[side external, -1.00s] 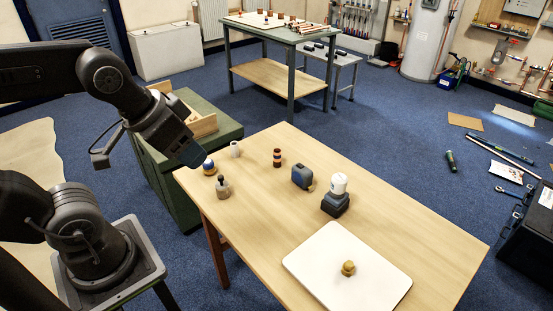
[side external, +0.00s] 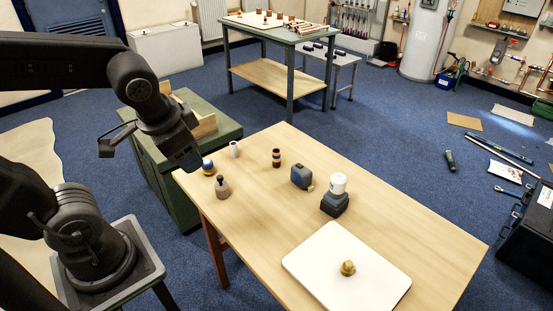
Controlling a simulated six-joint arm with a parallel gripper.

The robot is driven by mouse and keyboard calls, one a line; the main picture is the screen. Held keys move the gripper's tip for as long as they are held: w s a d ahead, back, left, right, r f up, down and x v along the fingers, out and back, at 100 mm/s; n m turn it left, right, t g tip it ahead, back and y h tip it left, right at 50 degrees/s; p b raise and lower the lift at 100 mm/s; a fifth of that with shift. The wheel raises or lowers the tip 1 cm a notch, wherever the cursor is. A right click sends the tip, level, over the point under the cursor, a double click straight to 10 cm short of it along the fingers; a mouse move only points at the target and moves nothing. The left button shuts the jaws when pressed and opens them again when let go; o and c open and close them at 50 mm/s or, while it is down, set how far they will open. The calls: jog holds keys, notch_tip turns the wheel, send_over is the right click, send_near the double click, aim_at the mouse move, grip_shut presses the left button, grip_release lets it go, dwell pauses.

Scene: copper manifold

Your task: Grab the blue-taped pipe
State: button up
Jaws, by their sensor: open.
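A short upright copper-coloured pipe with a dark bluish band (side external: 276,158) stands on the wooden table (side external: 400,225), towards its far left part. The band's exact colour is hard to tell at this size. My gripper (side external: 188,160) is above the table's left end, pointing down, to the left of the pipe and apart from it. The jaws are open and nothing shows between them; the fingertips are small and dark.
A blue and yellow round item (side external: 208,167), a white cylinder (side external: 234,149) and a small bottle (side external: 222,187) stand near my gripper.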

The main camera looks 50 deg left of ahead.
jog(key=w+a+f+m+g+y, duration=0.1)
jog(key=w+a+f+m+y, duration=0.45)
jog(key=a+y, duration=0.2)
jog(key=w+a+f+m+y, duration=0.4)
jog(key=w+a+m+y, duration=0.25)
jog(key=a, duration=0.25)
jog(key=m+t+h, duration=0.4)
jog(key=m+t, duration=0.7)
jog(key=m, duration=0.2)
send_near(278, 150)
jog(key=s+a+r, duration=0.5)
jog(key=s, duration=0.1)
jog(key=d+f+m+h, duration=0.1)
jog(key=f, duration=0.1)
jog(key=w+d+f+m+t+h, duration=0.1)
jog(key=f+m, duration=0.1)
jog(key=w+d+f+m+t+h, duration=0.1)
jog(key=f, duration=0.1)
jog(key=shift+h, duration=0.4)
jog(key=x, duration=0.8)
jog(key=shift+w, duration=0.2)
jog(key=shift+d+r+x, duration=0.15)
jog(key=shift+x, duration=1.2)
jog(key=shift+d+r+x, duration=0.15)
jog(key=shift+r+x, duration=0.05)
jog(key=shift+x, duration=1.15)
jog(key=shift+w, duration=0.2)
jog(key=c, duration=1)
